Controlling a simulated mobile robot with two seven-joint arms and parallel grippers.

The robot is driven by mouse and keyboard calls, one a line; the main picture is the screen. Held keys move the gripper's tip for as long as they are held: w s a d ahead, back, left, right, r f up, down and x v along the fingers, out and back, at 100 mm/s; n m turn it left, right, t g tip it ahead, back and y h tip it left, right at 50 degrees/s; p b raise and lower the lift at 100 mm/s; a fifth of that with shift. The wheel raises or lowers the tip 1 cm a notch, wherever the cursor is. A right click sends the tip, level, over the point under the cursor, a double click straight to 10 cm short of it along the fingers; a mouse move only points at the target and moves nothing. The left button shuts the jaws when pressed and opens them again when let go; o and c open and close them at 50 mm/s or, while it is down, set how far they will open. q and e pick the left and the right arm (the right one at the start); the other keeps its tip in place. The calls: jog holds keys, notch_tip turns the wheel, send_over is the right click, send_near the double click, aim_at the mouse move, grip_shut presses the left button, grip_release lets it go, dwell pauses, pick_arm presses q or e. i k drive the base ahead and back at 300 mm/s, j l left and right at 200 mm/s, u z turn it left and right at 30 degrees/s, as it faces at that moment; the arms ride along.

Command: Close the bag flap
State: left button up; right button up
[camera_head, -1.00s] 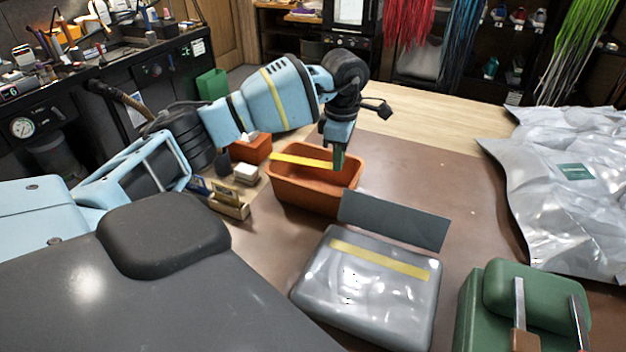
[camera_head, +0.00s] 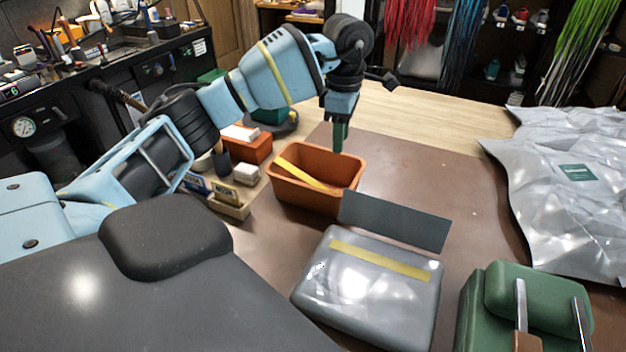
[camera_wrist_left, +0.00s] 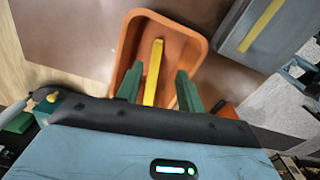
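A grey, shiny bag (camera_head: 368,302) lies on the brown mat with a yellow strip (camera_head: 380,260) across its upper part. Its flat dark grey flap (camera_head: 395,220) stands out from the bag's far edge, open. The bag also shows at the upper right of the left wrist view (camera_wrist_left: 285,38). My left gripper (camera_head: 340,138) is above the far right side of an orange bin (camera_head: 318,200). In the left wrist view its two green fingers (camera_wrist_left: 158,88) are apart. A loose yellow strip (camera_head: 302,174) lies tilted in the bin, apparently released. My right gripper is out of view.
A small wooden organizer (camera_head: 235,208) stands left of the bin, near an orange-red box (camera_head: 248,148). A large silver package (camera_head: 570,200) covers the right. The mat (camera_head: 440,165) behind the flap is clear.

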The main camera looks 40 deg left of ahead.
aim_at(416, 228)
jog(key=k, duration=1)
